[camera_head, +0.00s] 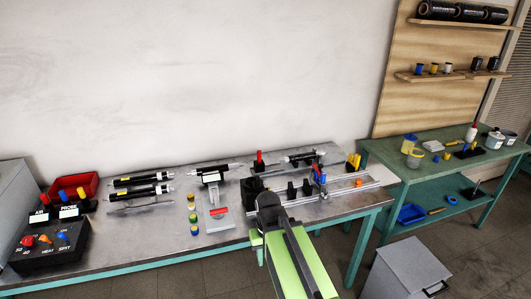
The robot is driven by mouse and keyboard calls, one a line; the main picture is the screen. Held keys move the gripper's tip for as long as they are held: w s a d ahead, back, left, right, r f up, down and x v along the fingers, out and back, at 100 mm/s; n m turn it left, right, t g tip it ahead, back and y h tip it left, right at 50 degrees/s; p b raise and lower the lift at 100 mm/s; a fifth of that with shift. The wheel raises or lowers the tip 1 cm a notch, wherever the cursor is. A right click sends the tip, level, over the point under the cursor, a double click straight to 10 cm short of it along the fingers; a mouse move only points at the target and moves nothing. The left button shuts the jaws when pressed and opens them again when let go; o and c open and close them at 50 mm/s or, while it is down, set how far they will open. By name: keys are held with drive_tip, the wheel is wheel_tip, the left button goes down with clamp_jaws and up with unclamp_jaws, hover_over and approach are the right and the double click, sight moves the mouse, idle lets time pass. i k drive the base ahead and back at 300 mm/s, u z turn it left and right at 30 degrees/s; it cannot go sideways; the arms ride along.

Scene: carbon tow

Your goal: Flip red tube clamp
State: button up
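Several small red parts are in view, and I cannot tell for sure which is the red tube clamp. One upright red piece (259,157) stands on a black base at the back of the grey bench. Another red piece (316,166) stands upright above a blue part, beside the rail fixture (345,194) on the right. A flat red piece (220,211) lies on a pale plate left of my arm.
Black tubes (140,191) lie at the bench's left middle. A control box (48,244) and a red bin (75,187) are at far left. Small coloured jars (193,218) stand near the flat plate. A green table (400,165) and grey bin (405,272) are right.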

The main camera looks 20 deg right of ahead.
sight(317, 168)
drive_tip(key=u, duration=0.3)
drive_tip(key=k, duration=0.75)
drive_tip(key=i, duration=1.9)
drive_tip(key=z, duration=0.05)
